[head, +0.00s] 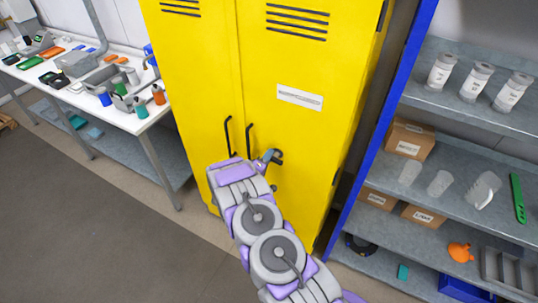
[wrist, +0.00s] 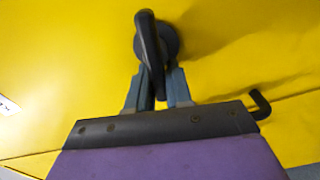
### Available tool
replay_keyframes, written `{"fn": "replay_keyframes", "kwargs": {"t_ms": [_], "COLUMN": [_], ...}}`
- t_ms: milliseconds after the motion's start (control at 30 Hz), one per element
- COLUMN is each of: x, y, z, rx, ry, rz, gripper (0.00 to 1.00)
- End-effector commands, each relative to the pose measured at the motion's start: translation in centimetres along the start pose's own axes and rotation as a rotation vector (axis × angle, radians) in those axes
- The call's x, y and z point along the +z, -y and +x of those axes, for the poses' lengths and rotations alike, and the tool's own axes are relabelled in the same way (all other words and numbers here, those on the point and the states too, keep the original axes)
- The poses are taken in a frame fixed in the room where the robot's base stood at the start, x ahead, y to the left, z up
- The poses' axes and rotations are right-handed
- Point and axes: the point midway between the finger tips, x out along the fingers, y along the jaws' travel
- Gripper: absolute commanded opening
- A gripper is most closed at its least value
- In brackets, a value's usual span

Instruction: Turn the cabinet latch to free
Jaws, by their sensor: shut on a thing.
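The yellow cabinet (head: 290,115) stands upright in the middle of the head view with both doors closed. Its dark latch (wrist: 150,45) shows in the wrist view as a lever on a round base, lying along the line of my fingers. My gripper (wrist: 160,88) has its two grey-blue fingers on either side of the lever's end, shut on it. In the head view my gripper (head: 270,158) is at the right door, just below the door handles. The latch is mostly hidden there by my gripper.
Two black door handles (head: 238,138) sit close to the latch. A workbench (head: 140,122) with several tools and bottles stands at the left. A blue-framed shelf (head: 388,110) with jars and boxes stands close at the right. The floor (head: 90,210) at front left is clear.

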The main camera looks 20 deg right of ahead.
Motion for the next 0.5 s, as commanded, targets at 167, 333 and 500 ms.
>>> {"fn": "replay_keyframes", "kwargs": {"t_ms": [167, 333, 500], "x": [-0.43, -0.42, -0.41], "y": [0.43, 0.65, 0.74], "z": [-0.17, -0.16, -0.16], "rx": [-0.003, -0.004, -0.004], "ry": [-0.011, -0.012, -0.012], "rz": [-0.104, -0.169, -0.201], "gripper": [0.00, 0.00, 0.00]}}
